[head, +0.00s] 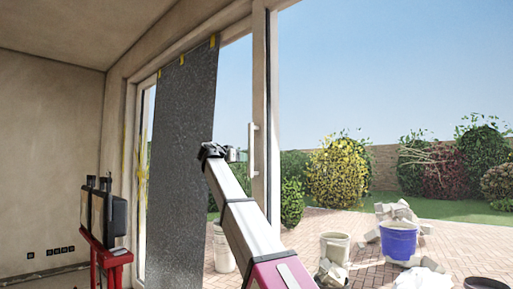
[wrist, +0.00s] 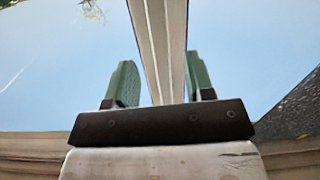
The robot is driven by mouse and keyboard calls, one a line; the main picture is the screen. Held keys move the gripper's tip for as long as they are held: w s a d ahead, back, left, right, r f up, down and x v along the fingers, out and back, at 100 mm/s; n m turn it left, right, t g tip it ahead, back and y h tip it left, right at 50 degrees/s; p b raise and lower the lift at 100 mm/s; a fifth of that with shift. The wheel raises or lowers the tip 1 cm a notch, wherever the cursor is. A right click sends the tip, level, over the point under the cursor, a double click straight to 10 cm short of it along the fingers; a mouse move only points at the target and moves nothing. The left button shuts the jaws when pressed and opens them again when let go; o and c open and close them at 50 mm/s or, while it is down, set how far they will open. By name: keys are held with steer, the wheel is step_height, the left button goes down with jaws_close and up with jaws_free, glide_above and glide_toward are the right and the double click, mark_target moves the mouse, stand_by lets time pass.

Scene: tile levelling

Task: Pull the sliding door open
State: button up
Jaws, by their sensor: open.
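The sliding door's pale upright frame (head: 259,75) stands right of a dark grey panel. A pale vertical bar handle (head: 252,150) is mounted on it. My gripper (wrist: 161,78) is open, with two green fingers. In the wrist view a pale ridged bar (wrist: 160,35) runs between the fingers, with a gap showing on both sides. I cannot tell whether this bar is the handle or the frame. In the head view the end of my arm is just left of the handle, and the fingers are too small to make out.
The dark grey panel (head: 182,165) leans against the opening, with yellow tabs at its top. A red stand (head: 105,255) holds a black device at left. Outside on the brick paving are a blue bucket (head: 398,240), a white bucket (head: 334,248) and rubble.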

steer(key=m+h, duration=0.1)
glide_toward(249, 144)
steer(key=x, duration=0.2)
steer(key=shift+t, duration=0.3)
steer(key=x, duration=1.1)
steer(key=shift+s+f, duration=0.1)
steer(key=shift+f, duration=0.1)
steer(key=shift+c, duration=0.3)
steer(key=shift+d, duration=0.1)
jaws_close()
